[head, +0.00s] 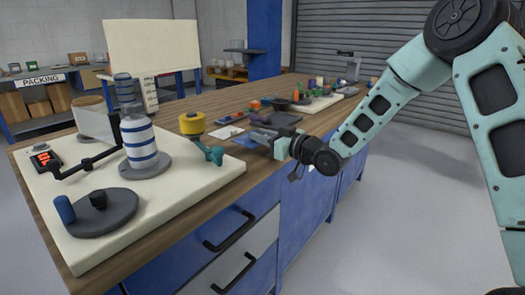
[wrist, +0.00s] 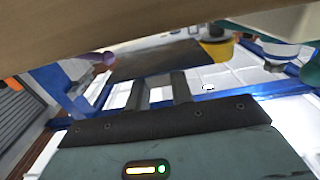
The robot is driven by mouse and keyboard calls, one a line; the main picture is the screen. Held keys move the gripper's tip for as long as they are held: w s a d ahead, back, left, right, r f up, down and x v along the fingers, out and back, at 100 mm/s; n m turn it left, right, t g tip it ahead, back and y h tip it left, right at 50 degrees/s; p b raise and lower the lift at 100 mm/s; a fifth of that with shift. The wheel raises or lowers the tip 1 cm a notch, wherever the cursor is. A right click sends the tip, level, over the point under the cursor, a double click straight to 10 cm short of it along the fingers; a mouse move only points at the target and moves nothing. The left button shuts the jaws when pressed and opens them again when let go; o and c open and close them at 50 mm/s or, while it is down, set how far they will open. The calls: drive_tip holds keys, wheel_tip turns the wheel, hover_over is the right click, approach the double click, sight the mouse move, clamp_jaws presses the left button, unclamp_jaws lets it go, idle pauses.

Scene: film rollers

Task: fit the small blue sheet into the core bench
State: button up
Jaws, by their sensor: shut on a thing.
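In the head view, my gripper (head: 256,137) reaches in from the right, low over the front edge of the wooden bench top. It is shut on the small blue sheet (head: 243,141), which shows as a flat blue patch by the fingertips, partly hidden by them. In the wrist view, my two fingers (wrist: 160,90) point away from the camera, and a dark flat surface lies beyond them. A cream board (head: 190,192) at the left carries a blue-and-white banded roller (head: 140,145). It may be the core bench, but I cannot tell for sure.
A teal clamp-like piece (head: 210,153) stands at the board's right edge, near my gripper. A yellow spool (head: 192,124), a white sheet (head: 226,132) and a dark grey tray (head: 282,119) lie close by. A second cream board (head: 318,103) with small parts is farther back.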

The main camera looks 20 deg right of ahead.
sight(263, 155)
drive_tip(key=shift+f, duration=1.85)
drive_tip(key=shift+f+b, duration=0.3)
drive_tip(key=shift+b, duration=0.15)
drive_tip(key=o, duration=0.9)
drive_tip(key=shift+r, duration=0.1)
drive_tip(key=shift+o, duration=0.2)
